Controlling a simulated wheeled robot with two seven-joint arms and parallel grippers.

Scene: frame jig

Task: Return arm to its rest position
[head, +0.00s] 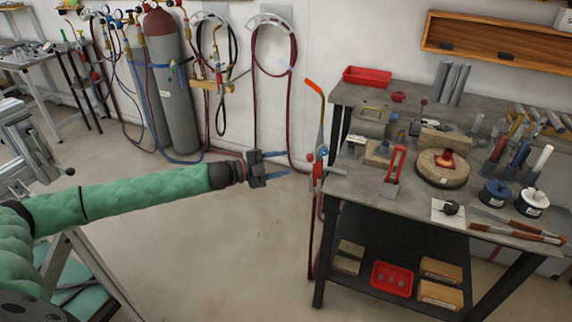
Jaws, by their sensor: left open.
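My left arm, in a green padded sleeve, reaches in from the left in the head view. Its gripper (275,165) is open and empty, with blue fingers pointing right. It hangs over the floor, a little left of the workbench (345,95). A torch (319,160) with an orange-hot tip stands upright at the bench's left edge, just right of the fingertips. The fingers look apart from it. My right gripper is not in view.
Gas cylinders (172,95) and coiled hoses (273,50) stand along the wall behind. A metal frame stand (30,150) is at the left. The floor (215,240) between is clear.

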